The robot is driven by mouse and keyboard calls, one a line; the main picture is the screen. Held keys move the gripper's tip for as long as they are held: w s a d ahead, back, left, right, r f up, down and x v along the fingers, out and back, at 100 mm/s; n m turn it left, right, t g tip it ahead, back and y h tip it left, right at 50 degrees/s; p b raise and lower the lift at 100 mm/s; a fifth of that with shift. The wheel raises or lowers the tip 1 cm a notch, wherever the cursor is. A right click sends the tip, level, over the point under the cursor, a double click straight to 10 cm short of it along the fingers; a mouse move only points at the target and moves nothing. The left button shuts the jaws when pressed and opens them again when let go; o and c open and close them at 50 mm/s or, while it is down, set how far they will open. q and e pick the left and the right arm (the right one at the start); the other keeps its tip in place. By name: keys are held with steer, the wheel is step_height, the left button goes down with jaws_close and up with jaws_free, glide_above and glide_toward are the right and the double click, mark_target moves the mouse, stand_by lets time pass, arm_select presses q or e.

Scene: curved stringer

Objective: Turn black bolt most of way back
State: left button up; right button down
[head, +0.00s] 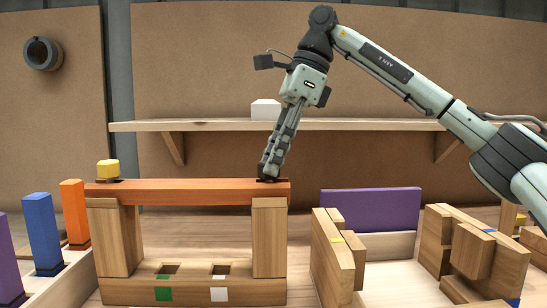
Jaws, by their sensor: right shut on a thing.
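An orange beam (190,192) lies level across two wooden posts. My right gripper (268,170) points down at the right end of the beam, its fingers shut on the black bolt (268,180). Only a dark low part of the bolt shows at the fingertips; the rest is hidden by the fingers, so its turn angle cannot be told. A yellow block-shaped bolt head (108,169) stands on a dark base at the beam's left end. My left gripper is not in view.
Blue (42,230) and orange (74,211) blocks stand at the left. A purple panel (370,209) and wooden frames (338,255) stand to the right of the beam. A shelf (220,125) with a white box (265,110) runs behind my right arm.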

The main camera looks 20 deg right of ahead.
steer(key=shift+w+r+n+g, duration=0.1)
steer(key=shift+n+g, duration=0.4)
steer(key=shift+n, duration=0.7)
steer(key=shift+w+r+n+g, duration=0.1)
steer(key=shift+n+g, duration=0.2)
steer(key=shift+n, duration=0.7)
steer(key=n+g+h, duration=0.1)
steer(key=n, duration=0.3)
steer(key=shift+w+a, duration=0.1)
steer(key=shift+g, duration=0.3)
steer(key=c, duration=1.1)
jaws_free()
